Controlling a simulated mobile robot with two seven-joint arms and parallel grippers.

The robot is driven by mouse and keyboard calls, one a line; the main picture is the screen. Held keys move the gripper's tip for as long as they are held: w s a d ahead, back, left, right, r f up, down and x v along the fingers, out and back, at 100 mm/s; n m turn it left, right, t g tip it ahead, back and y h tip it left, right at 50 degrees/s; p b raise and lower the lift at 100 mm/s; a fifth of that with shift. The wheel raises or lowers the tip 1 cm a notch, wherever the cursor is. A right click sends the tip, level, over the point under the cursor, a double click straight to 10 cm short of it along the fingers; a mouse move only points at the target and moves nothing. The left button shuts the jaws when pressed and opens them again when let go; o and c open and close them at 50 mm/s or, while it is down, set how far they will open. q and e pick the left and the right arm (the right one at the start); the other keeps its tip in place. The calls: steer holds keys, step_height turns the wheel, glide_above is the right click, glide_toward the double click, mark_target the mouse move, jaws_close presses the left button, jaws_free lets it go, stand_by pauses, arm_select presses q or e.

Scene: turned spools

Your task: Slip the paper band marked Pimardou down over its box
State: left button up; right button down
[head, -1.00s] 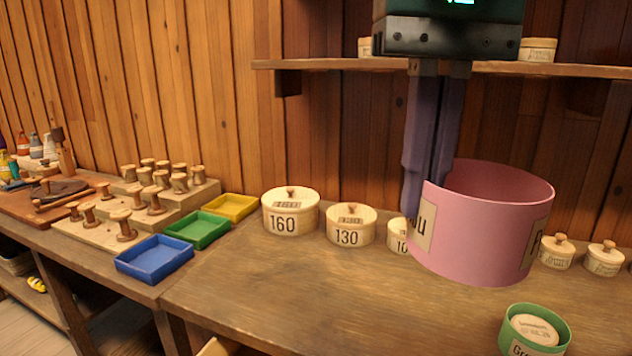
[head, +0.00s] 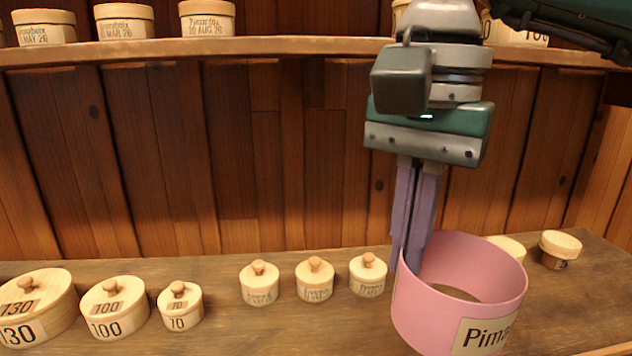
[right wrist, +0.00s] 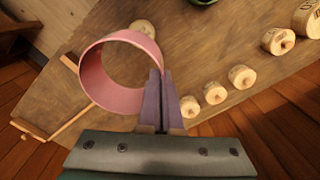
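The pink paper band (head: 459,325), its label starting "Pima", is an open ring held above the bench. My right gripper (head: 409,262) points down with its purple fingers shut on the band's wall at its left side. The band and the right gripper (right wrist: 163,122) also show in the right wrist view, where bare bench shows through the ring. A pale round box (right wrist: 143,28) there is partly covered by the band's rim; I cannot read its label. My left gripper is not in view.
Three small knobbed boxes (head: 314,280) stand left of the band, with numbered boxes (head: 115,308) farther left. A pale lid (head: 507,247) and a round box (head: 560,250) stand behind it to the right. The shelf (head: 250,46) runs above the bench.

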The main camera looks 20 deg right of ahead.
steer(key=d+f+m+b, duration=0.3)
steer(key=f+m+b, duration=0.2)
steer(key=f+m, duration=0.6)
steer(key=shift+s+f+b, duration=0.3)
steer(key=shift+s+f, duration=0.05)
steer(key=shift+f, duration=2.3)
steer(key=shift+f, duration=0.1)
steer(key=shift+f+b, duration=0.55)
steer(key=shift+b, duration=0.2)
steer(key=shift+f, duration=0.2)
